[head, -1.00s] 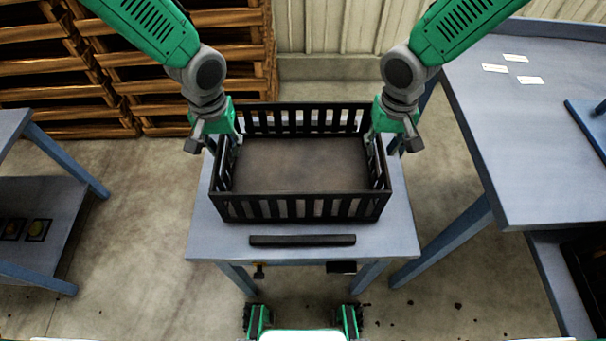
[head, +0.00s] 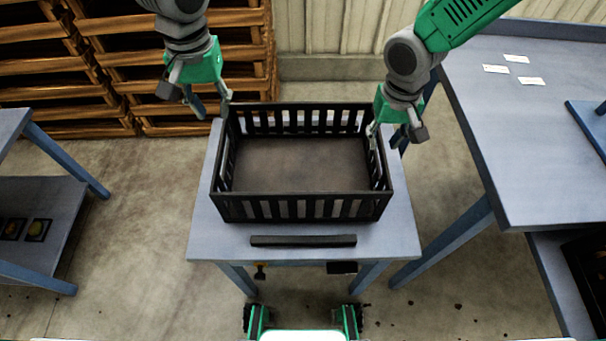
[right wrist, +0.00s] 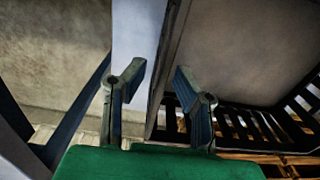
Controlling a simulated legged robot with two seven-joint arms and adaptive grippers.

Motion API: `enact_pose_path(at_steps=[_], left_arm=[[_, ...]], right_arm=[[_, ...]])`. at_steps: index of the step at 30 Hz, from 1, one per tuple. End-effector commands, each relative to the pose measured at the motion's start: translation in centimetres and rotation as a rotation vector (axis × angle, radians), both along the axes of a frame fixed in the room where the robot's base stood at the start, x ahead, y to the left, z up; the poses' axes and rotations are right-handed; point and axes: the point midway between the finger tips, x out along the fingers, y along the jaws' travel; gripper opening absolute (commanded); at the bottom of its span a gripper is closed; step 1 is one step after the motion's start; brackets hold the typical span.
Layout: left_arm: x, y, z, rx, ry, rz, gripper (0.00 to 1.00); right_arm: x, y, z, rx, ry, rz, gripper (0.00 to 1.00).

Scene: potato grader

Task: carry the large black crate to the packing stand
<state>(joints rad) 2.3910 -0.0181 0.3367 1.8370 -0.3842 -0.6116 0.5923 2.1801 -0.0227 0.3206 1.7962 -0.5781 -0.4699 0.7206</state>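The large black crate (head: 300,208) is an open, slatted box with a brown floor. It stands level and empty on a small blue-grey table (head: 215,242). My left gripper (head: 211,103) is open and empty, above and behind the crate's back left corner, apart from it. My right gripper (head: 388,140) is at the crate's right wall. In the right wrist view its two fingers (right wrist: 158,78) are spread, with the crate wall's edge running between them. Which surface is the packing stand I cannot tell.
A black bar (head: 303,241) lies along the table's front. A larger blue-grey table (head: 540,150) with white labels (head: 516,58) stands at the right. Another table (head: 35,215) is at the left. Wooden pallets (head: 120,70) are stacked behind. Floor shows between the tables.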

Motion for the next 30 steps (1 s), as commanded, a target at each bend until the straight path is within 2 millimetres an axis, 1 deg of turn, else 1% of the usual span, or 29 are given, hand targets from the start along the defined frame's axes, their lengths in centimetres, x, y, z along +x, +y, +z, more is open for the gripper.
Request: enact_pose_path(at_steps=[1,6,9,13,18,30], left_arm=[[0.0,0.0,0.0,0.0,0.0,0.0,0.26],[0.0,0.0,0.0,0.0,0.0,0.0,0.26],[0.0,0.0,0.0,0.0,0.0,0.001,0.26],[0.0,0.0,-0.1,0.0,0.0,0.001,0.26],[0.0,0.0,-0.1,0.0,0.0,0.001,0.26],[0.0,0.0,0.0,0.0,0.0,0.001,0.26]], right_arm=[[0.1,0.0,1.2,0.0,-0.004,0.001,0.26],[0.1,0.0,5.0,0.002,-0.004,-0.001,0.26],[0.1,0.0,6.8,0.001,-0.002,0.001,0.26],[0.1,0.0,8.5,0.0,-0.001,0.001,0.26],[0.1,0.0,9.4,0.001,0.002,0.001,0.26],[0.1,0.0,9.4,0.0,0.002,0.001,0.26]])
